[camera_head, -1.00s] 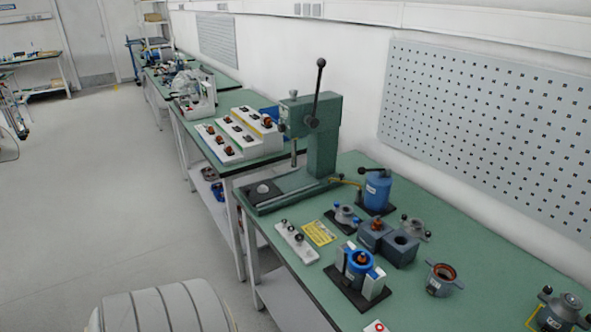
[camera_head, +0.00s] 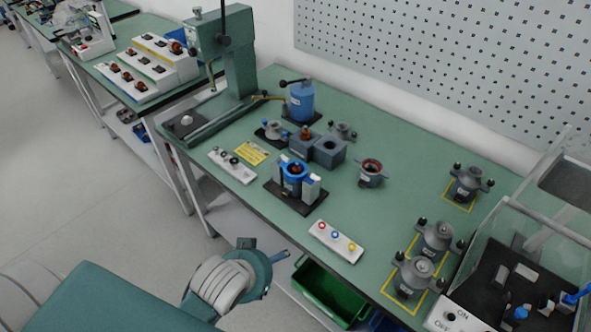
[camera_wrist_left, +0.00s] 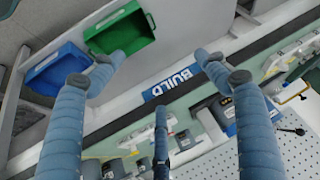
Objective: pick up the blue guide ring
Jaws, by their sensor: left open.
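A white strip (camera_head: 345,248) lies on the green bench near its front edge, with red, blue and yellow rings in a row. The small blue ring (camera_head: 335,235) is in the middle. My left gripper (camera_head: 282,256) is off the bench's front edge, left of and below the strip, apart from it. It is seen nearly edge-on there. In the left wrist view its blue-grey fingers (camera_wrist_left: 158,100) are spread wide with nothing between them. The blue ring cannot be made out clearly there. My right gripper is out of view.
A fixture with a blue part (camera_head: 293,177) stands behind the strip. Grey housings (camera_head: 413,275) stand right of it, beside a clear-walled box (camera_head: 530,235). A green bin (camera_head: 325,290) sits below the bench edge; a blue bin (camera_wrist_left: 58,68) is beside it.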

